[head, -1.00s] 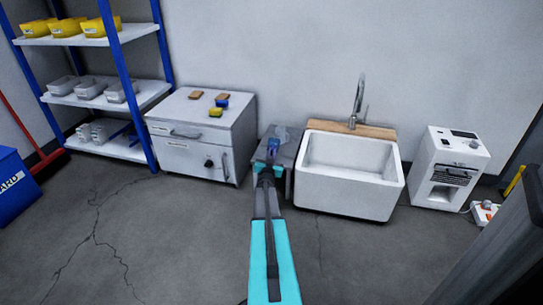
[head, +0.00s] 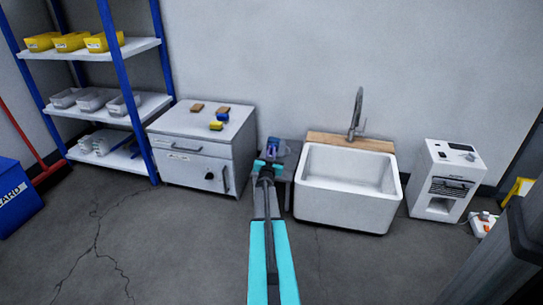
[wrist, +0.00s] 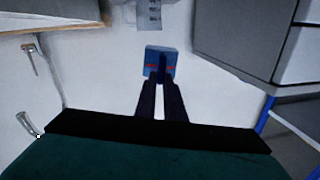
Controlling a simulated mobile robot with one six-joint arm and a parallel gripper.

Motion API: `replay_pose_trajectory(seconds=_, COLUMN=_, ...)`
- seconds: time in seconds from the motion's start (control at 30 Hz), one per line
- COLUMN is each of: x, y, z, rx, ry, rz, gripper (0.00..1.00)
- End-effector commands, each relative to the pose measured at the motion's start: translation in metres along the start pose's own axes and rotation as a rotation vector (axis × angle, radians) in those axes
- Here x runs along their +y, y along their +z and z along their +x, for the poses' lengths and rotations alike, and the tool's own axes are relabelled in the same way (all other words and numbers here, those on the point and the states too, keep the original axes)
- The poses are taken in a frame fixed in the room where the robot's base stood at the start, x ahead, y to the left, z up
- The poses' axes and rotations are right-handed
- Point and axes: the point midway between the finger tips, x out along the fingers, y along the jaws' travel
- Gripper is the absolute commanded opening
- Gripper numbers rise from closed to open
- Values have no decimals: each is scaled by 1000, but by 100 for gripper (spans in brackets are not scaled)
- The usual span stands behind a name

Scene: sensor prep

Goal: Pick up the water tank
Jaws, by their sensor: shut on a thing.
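My gripper (head: 267,161) reaches over the narrow grey stand between the cabinet and the sink. It is shut on a small blue piece (head: 272,145), which seems to be the water tank or part of it. In the wrist view, the dark fingers (wrist: 160,78) meet on this blue piece (wrist: 161,55), which has red marks on its near side. A pale, see-through shape lies beside it in the head view, but its outline is unclear. I cannot tell whether the piece is clear of the stand.
The white sink (head: 345,213) with its tap (head: 356,112) is close on the right. The grey cabinet (head: 190,170), with sponges on top, is close on the left. A white machine (head: 446,180) stands farther right. Shelving (head: 145,100) is at left. The floor (head: 180,240) in front is mostly clear.

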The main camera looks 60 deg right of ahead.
Motion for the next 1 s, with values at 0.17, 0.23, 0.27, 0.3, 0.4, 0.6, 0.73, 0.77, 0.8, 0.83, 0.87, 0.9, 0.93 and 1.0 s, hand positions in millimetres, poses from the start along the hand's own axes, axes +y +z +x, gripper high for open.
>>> replay_pose_trajectory(seconds=0.17, x=17, y=-4, z=-2, rx=2, ry=1, rz=-1, gripper=0)
replay_pose_trajectory(seconds=0.23, x=23, y=-6, z=-3, rx=2, ry=1, rz=-1, gripper=0)
replay_pose_trajectory(seconds=0.27, x=25, y=-6, z=-4, rx=2, ry=2, rz=-1, gripper=0)
replay_pose_trajectory(seconds=0.3, x=29, y=-6, z=-4, rx=2, ry=1, rz=-1, gripper=0)
replay_pose_trajectory(seconds=0.4, x=37, y=-8, z=-5, rx=2, ry=1, rz=-1, gripper=0)
replay_pose_trajectory(seconds=0.6, x=54, y=-11, z=-8, rx=2, ry=1, rz=-2, gripper=0)
replay_pose_trajectory(seconds=0.73, x=66, y=-13, z=-9, rx=2, ry=2, rz=-1, gripper=0)
replay_pose_trajectory(seconds=0.77, x=68, y=-13, z=-10, rx=2, ry=2, rz=0, gripper=0)
replay_pose_trajectory(seconds=0.8, x=72, y=-13, z=-10, rx=2, ry=1, rz=-2, gripper=0)
replay_pose_trajectory(seconds=0.83, x=74, y=-14, z=-11, rx=2, ry=1, rz=-1, gripper=0)
replay_pose_trajectory(seconds=0.87, x=77, y=-14, z=-11, rx=2, ry=1, rz=0, gripper=0)
replay_pose_trajectory(seconds=0.9, x=80, y=-15, z=-12, rx=2, ry=1, rz=-2, gripper=0)
replay_pose_trajectory(seconds=0.93, x=83, y=-15, z=-12, rx=1, ry=1, rz=-1, gripper=0)
replay_pose_trajectory(seconds=1.0, x=89, y=-16, z=-13, rx=2, ry=1, rz=-2, gripper=0)
